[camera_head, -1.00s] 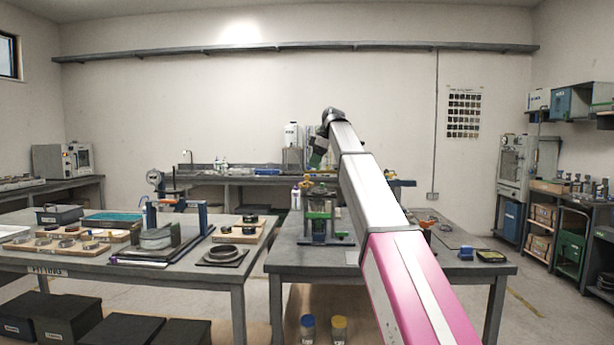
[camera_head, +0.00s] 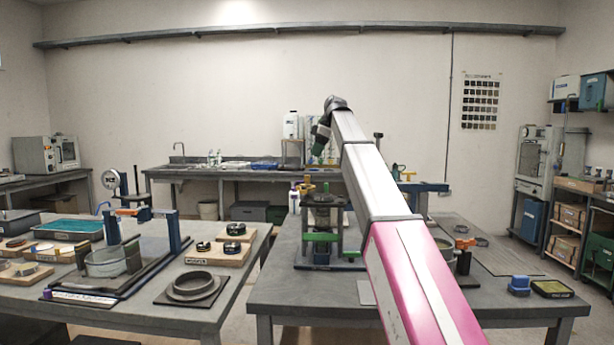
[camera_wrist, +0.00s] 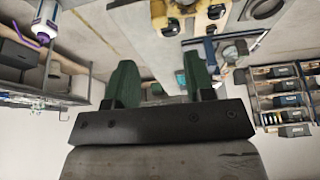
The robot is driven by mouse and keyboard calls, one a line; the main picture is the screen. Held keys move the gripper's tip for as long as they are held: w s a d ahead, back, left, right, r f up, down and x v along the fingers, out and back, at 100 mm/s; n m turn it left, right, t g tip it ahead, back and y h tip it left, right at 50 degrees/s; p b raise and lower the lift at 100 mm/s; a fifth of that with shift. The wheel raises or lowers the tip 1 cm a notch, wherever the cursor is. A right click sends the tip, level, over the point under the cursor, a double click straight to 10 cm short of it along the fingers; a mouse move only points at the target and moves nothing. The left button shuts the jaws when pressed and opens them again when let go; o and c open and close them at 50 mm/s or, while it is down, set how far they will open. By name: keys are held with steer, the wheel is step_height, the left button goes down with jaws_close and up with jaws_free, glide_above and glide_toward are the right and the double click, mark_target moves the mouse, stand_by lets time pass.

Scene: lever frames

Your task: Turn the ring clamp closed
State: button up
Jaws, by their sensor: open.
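I cannot tell for sure which thing is the ring clamp. A grey ring (camera_head: 194,286) lies flat on a dark plate at the front of the left table. Left of it, a round metal vessel (camera_head: 106,262) sits between dark uprights. On the right table a stand with green bars (camera_head: 321,238) holds a dark round part, and a small orange piece (camera_head: 464,243) shows right of my arm. My gripper (camera_head: 321,137) is raised above the tables, far from all of these. In the wrist view its two green fingers (camera_wrist: 162,84) are apart, with nothing between them.
The left table (camera_head: 215,322) and right table (camera_head: 275,287) stand ahead with a narrow gap between them. Wooden boards with dark rings (camera_head: 218,256) lie on the left table. A blue box (camera_head: 519,285) and a yellow-topped tray (camera_head: 552,289) are at the right table's right end.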

mark_target(306, 176)
steer(key=x, duration=1)
steer(key=shift+a+f, duration=0.1)
steer(key=shift+f, duration=0.25)
steer(key=shift+c, duration=0.3)
jaws_close()
